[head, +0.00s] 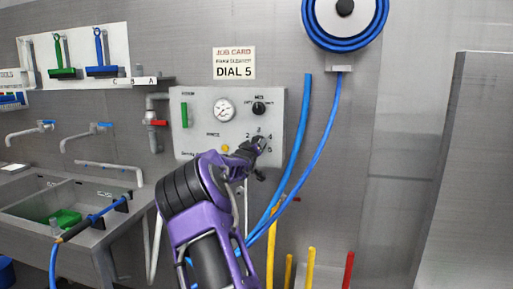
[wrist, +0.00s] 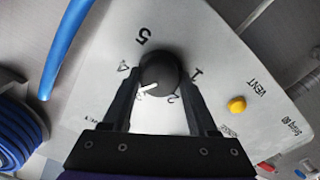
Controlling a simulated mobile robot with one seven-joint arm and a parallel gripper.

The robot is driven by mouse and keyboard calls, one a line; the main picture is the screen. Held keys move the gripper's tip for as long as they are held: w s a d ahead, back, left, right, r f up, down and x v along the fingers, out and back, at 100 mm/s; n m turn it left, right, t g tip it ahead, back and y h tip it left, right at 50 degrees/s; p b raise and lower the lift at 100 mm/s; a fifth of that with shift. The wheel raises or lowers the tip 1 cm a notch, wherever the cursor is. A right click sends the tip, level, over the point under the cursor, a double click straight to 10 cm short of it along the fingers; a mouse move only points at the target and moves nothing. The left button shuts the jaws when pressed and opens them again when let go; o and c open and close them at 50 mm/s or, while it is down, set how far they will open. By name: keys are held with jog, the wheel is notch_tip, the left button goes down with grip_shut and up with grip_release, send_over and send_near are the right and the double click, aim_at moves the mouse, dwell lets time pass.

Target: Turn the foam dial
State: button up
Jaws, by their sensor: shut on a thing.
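The foam dial (wrist: 158,70) is a round black knob on the pale control panel, with a white pointer line and numbers around it. In the wrist view the pointer lies between the 4 and the 2, about where the 3 belongs; the 3 itself is not clear there. My gripper (wrist: 160,82) has one finger on each side of the knob and is shut on it. In the head view my gripper (head: 258,146) reaches the lower right of the panel (head: 190,147) and mostly hides the dial. The job card (head: 234,63) above reads DIAL 5.
A gauge (head: 223,110) and another black knob (head: 259,108) sit higher on the panel. A yellow VENT button (wrist: 236,104) is beside the dial. A blue hose (head: 296,150) hangs close on the right from a reel (head: 345,20). A sink (head: 75,188) stands left.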

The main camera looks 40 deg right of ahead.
jog(key=shift+m+b, duration=2.7)
jog(key=shift+m, duration=6.4)
jog(key=o, duration=1.4)
jog(key=shift+c, duration=0.2)
jog(key=b+v, duration=0.1)
jog(key=v, duration=1.6)
jog(key=shift+s+b, duration=0.2)
jog(key=shift+b, duration=0.15)
